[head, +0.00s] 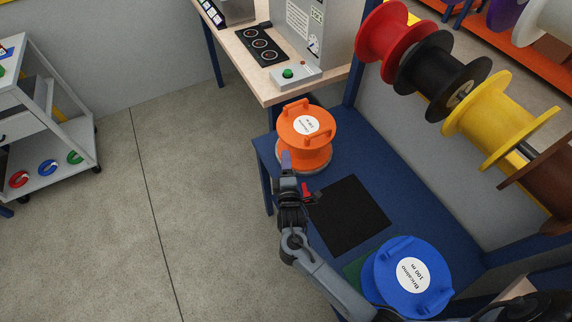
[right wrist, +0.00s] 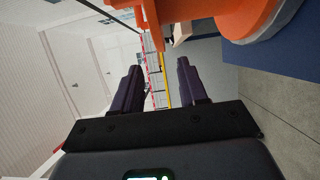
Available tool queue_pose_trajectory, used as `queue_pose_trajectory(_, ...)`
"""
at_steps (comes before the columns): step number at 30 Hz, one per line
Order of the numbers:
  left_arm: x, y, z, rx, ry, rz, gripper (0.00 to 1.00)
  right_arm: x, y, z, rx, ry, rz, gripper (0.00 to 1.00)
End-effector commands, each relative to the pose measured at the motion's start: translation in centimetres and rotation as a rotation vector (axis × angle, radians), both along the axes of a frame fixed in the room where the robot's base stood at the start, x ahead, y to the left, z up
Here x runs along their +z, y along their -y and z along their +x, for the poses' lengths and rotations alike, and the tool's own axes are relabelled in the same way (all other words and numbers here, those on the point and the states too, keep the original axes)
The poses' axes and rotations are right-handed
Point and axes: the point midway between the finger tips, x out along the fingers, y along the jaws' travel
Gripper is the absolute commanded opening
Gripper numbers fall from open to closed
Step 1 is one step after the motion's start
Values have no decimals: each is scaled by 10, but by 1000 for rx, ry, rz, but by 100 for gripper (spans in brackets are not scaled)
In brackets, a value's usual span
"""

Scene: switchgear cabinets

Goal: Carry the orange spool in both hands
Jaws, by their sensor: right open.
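The orange spool (head: 317,157) stands upright on a thin grey disc at the far left end of the blue table (head: 415,219). It has a white round label and raised orange handles on its top flange. My right gripper (head: 287,160) is at the spool's near left side, close to its rim. In the right wrist view the jaws (right wrist: 160,82) are apart with nothing between them. There the orange spool (right wrist: 205,12) fills the top edge, beyond the fingertips. Whether a finger touches it I cannot tell. My left gripper is not in view.
A black mat (head: 350,215) lies mid-table. A blue spool (head: 395,290) stands at the near end. Red, black, yellow (head: 500,118) and brown spools hang on a rod at right. A bench (head: 262,82) with a green button box stands behind.

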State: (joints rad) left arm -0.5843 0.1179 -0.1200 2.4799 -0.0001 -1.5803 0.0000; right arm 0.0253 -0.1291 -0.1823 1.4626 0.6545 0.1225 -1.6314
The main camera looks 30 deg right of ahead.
Motion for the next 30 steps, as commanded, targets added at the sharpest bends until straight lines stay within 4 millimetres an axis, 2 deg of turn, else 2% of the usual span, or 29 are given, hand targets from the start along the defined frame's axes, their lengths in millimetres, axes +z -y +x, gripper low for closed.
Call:
queue_pose_trajectory(9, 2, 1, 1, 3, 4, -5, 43, 0, 1, 1, 0, 0, 0, 43)
queue_pose_trajectory(14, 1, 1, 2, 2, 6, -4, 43, 0, 5, 9, -1, 0, -1, 43)
queue_pose_trajectory(30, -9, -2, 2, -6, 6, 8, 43, 0, 39, 77, 0, 0, 0, 43)
